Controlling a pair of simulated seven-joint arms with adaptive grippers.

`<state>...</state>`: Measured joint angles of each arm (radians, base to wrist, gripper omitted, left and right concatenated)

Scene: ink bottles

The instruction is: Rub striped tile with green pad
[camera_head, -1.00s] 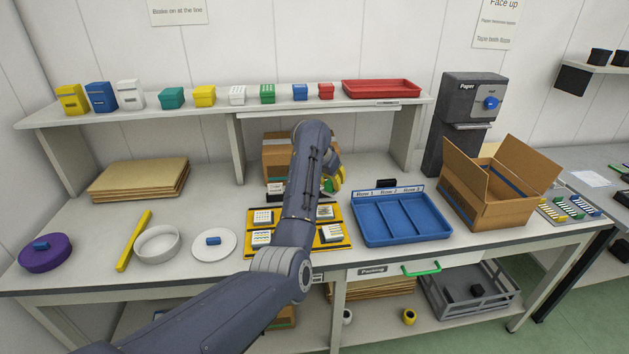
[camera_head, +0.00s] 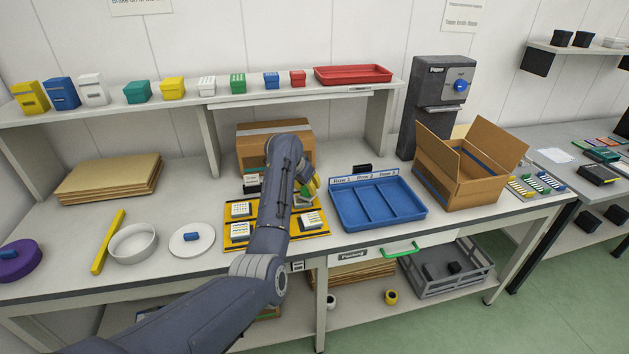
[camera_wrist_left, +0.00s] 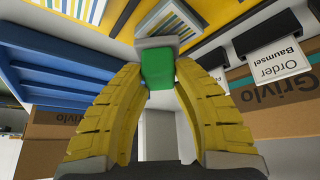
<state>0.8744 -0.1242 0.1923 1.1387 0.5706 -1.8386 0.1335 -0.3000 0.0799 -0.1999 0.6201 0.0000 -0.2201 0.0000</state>
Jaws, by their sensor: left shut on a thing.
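My left gripper (camera_head: 308,190) is shut on a green pad (camera_wrist_left: 158,68) with a grey face, above the back right of the yellow mat (camera_head: 268,240). In the left wrist view, the pad sits between the yellow fingers (camera_wrist_left: 157,75). A striped tile (camera_wrist_left: 172,16) with coloured stripes lies just beyond the pad's grey end, which overlaps its edge in the picture; I cannot tell whether they touch. In the head view my arm and gripper hide much of that spot. My right gripper is not in view.
Other patterned tiles (camera_head: 240,232) lie on the mat. A blue three-row tray (camera_head: 378,220) is just right of it, with an open carton (camera_head: 470,175) beyond. A closed carton (camera_head: 275,130) and a small card holder stand behind. A white plate (camera_head: 180,246) lies to the left.

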